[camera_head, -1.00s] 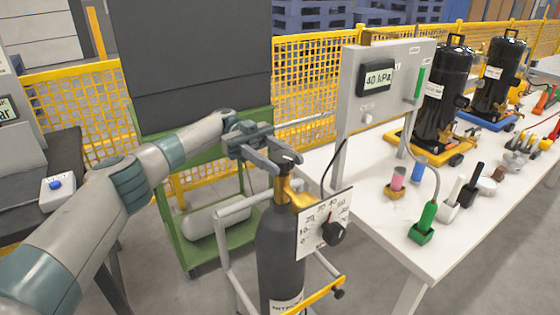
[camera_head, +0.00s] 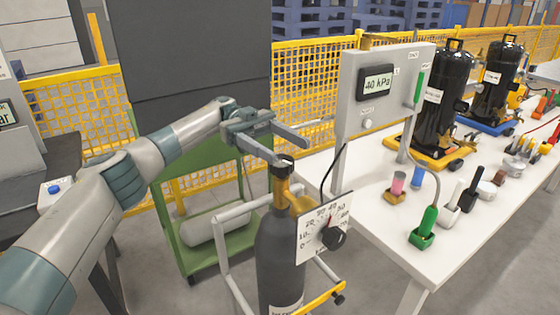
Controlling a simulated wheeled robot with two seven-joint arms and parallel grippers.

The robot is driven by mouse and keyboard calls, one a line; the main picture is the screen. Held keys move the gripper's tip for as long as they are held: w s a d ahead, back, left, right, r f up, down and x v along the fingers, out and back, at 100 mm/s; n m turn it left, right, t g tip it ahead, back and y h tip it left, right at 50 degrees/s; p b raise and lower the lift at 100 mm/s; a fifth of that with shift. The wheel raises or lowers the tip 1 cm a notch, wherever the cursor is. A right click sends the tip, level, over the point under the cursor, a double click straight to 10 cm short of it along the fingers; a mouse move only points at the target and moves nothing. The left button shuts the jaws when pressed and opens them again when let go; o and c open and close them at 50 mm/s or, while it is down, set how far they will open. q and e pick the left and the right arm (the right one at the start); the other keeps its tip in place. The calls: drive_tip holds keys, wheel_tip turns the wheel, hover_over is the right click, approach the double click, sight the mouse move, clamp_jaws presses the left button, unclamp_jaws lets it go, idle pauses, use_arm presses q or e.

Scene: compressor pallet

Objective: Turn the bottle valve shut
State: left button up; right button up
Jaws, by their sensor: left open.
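The bottle (camera_head: 280,250) is a dark grey gas cylinder standing upright in a grey frame with a yellow bar. Its brass valve (camera_head: 281,190) rises from the top, capped by a black handwheel (camera_head: 283,166). A dial plate (camera_head: 324,226) with a black knob (camera_head: 333,238) is beside the valve. My left gripper (camera_head: 292,151) is open just above the handwheel. One finger passes close to the wheel and the other is behind it to the right. I cannot tell whether a finger touches it. My right gripper is out of view.
A grey panel (camera_head: 385,100) with a 40 kPa display (camera_head: 377,83) stands on the white table (camera_head: 385,228) at right. The table bears black compressors (camera_head: 440,95) and several small coloured parts. A green cart (camera_head: 235,243) stands behind the bottle, before a yellow mesh fence (camera_head: 70,90).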

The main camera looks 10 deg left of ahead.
use_arm(q)
drive_tip(key=s+d+r, duration=0.2)
drive_tip(key=d+r, duration=0.1)
drive_tip(key=d, duration=0.2)
drive_tip(key=s+d+r+b, duration=0.1)
drive_tip(key=s+d+r, duration=0.1)
drive_tip(key=d, duration=0.3)
drive_tip(key=shift+d+r, duration=0.35)
drive_tip(key=shift+r, duration=0.4)
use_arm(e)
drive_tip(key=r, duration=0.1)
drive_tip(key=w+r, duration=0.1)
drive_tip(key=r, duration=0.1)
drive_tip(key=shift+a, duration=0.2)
